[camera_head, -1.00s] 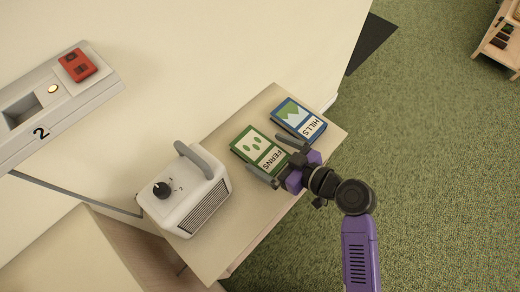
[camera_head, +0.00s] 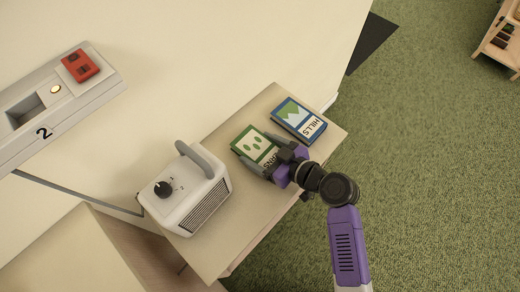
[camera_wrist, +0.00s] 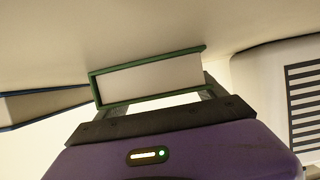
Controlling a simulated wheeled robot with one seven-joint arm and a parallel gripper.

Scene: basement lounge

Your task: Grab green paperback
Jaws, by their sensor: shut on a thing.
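The green paperback (camera_head: 254,145), with "FERNS" on its cover, lies flat on the small table in the head view. My gripper (camera_head: 268,163) is over its near end, with one finger along each long side, shut on the book. The gripper body hides part of the title. In the wrist view the green paperback (camera_wrist: 150,78) shows its green cover edge and pale pages just beyond the gripper's dark front. The fingers are mostly hidden there.
A white heater-like box (camera_head: 195,195) with a dial and handle stands at the left of the table (camera_head: 238,232). A wall panel (camera_head: 70,100) is at the upper left. Green carpet is open at the right.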

